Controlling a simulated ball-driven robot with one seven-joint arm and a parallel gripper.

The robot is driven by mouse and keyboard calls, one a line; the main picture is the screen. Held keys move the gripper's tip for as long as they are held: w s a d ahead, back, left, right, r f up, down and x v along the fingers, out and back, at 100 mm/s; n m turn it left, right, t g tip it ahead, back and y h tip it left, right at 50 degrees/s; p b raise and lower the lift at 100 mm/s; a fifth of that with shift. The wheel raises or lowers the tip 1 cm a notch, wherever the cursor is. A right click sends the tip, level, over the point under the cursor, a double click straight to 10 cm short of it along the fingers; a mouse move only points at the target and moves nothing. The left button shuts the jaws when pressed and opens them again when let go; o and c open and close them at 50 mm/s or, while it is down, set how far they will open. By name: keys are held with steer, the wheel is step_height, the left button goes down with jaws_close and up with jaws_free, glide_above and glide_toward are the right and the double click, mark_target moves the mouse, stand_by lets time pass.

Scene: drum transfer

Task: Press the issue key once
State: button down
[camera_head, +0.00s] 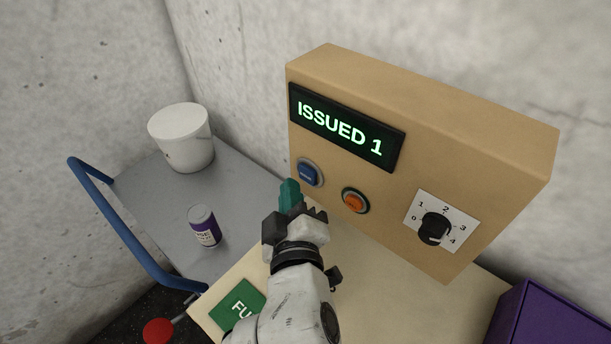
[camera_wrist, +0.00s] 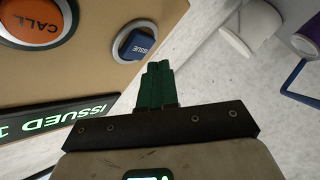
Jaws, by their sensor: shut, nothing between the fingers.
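The issue key (camera_head: 308,174) is a blue button in a grey ring on the front of the tan panel box (camera_head: 400,100). It also shows in the wrist view (camera_wrist: 136,45), labelled ISSUE. The panel's display (camera_head: 345,128) reads "ISSUED 1" in green. My gripper (camera_head: 290,191) is shut and empty, its green fingertips together. In the head view the fingertips are just below and left of the blue key. In the wrist view they lie just beside the key, and a gap shows between them. Whether they are at the panel's depth I cannot tell.
An orange CALL button (camera_head: 355,201) sits right of the blue key, and a black dial (camera_head: 434,229) farther right. A grey cart (camera_head: 150,205) at left holds a white tub (camera_head: 182,137) and a purple-labelled bottle (camera_head: 204,226). A purple box (camera_head: 545,320) stands at lower right.

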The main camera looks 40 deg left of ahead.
steer(key=s+b, duration=0.1)
steer(key=s, duration=0.3)
steer(key=shift+s+a, duration=0.15)
steer(key=shift+s, duration=0.2)
steer(key=shift+r, duration=0.1)
stand_by(0.6)
